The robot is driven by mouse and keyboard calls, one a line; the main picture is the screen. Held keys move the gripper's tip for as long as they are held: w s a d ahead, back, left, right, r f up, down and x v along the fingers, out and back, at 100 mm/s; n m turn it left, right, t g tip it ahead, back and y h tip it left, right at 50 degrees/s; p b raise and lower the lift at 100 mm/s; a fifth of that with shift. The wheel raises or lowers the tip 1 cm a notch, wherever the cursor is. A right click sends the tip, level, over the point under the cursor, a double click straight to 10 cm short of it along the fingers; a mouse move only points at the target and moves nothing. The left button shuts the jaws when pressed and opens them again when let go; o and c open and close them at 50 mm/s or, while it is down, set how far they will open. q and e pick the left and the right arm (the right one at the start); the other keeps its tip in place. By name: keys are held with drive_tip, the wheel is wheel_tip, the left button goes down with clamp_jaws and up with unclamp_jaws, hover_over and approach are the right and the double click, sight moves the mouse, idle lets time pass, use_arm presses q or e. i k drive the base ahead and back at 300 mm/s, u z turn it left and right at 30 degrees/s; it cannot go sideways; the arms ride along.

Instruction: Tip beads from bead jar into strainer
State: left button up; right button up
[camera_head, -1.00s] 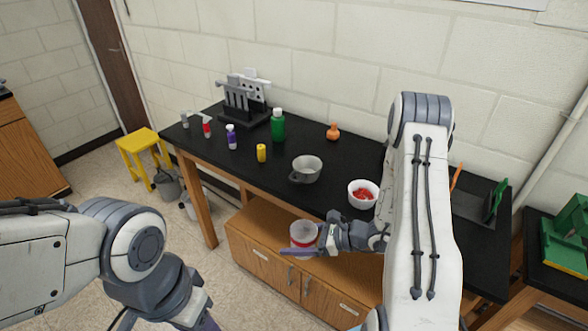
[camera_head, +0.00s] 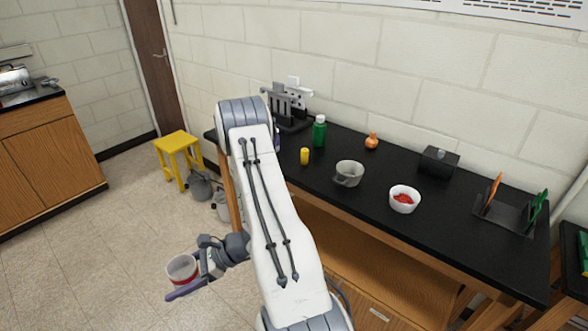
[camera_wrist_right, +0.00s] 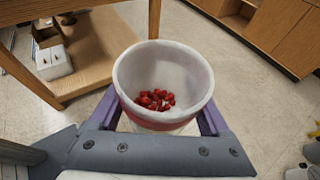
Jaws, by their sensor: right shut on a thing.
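The bead jar (camera_head: 182,266) is a pale, open-topped cup with a red band. My right gripper (camera_head: 188,284) is shut on it, one purple finger on each side, and holds it upright over the floor, left of the table. In the right wrist view the jar (camera_wrist_right: 163,75) has several red beads (camera_wrist_right: 154,99) at its bottom. The strainer seems to be the grey round vessel with a side handle (camera_head: 348,174), standing on the black table; its inside is too small to make out. My left gripper is out of view.
A white bowl with red contents (camera_head: 404,199) stands right of the strainer on the black table (camera_head: 455,235). A yellow stool (camera_head: 178,146) and grey buckets are on the floor.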

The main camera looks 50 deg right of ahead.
sight(349, 173)
drive_tip(key=u, duration=0.1)
drive_tip(key=k, duration=1)
drive_tip(key=z, duration=0.95)
drive_tip(key=i, duration=0.3)
